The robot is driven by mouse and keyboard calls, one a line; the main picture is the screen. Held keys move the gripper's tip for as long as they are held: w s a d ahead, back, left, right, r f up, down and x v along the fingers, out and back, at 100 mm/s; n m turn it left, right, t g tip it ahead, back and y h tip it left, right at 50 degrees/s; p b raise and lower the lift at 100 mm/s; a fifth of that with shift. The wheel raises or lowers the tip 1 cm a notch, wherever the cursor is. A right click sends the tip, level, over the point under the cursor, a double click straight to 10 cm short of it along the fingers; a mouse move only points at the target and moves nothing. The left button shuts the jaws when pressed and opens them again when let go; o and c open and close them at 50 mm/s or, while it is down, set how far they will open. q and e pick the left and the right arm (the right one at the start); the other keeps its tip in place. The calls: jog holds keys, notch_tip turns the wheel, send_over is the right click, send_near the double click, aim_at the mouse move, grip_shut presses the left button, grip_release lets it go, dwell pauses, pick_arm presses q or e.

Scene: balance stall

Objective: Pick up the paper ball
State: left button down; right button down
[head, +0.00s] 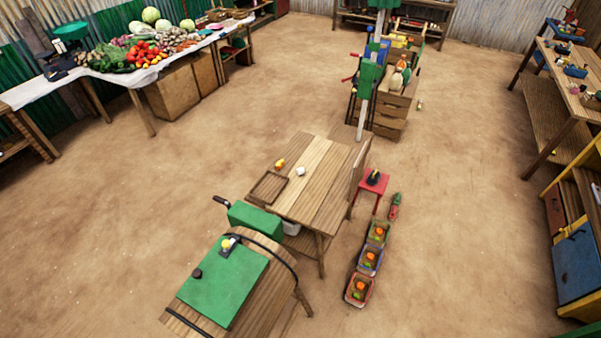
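A small whitish object (300,171) lies on the plank-topped wooden table (318,190) in the middle of the head view. It may be the paper ball, but it is too small to tell its shape for sure. A small yellow-orange item (280,163) lies to its left, near the table's far left edge. Neither of my grippers shows in this view.
A green-topped bench (222,282) stands in front of the table. A red stool (371,183) and several small crates (360,290) stand on its right. A produce table (100,72) is at the far left, shelves (570,90) at the right. Wide bare floor lies between.

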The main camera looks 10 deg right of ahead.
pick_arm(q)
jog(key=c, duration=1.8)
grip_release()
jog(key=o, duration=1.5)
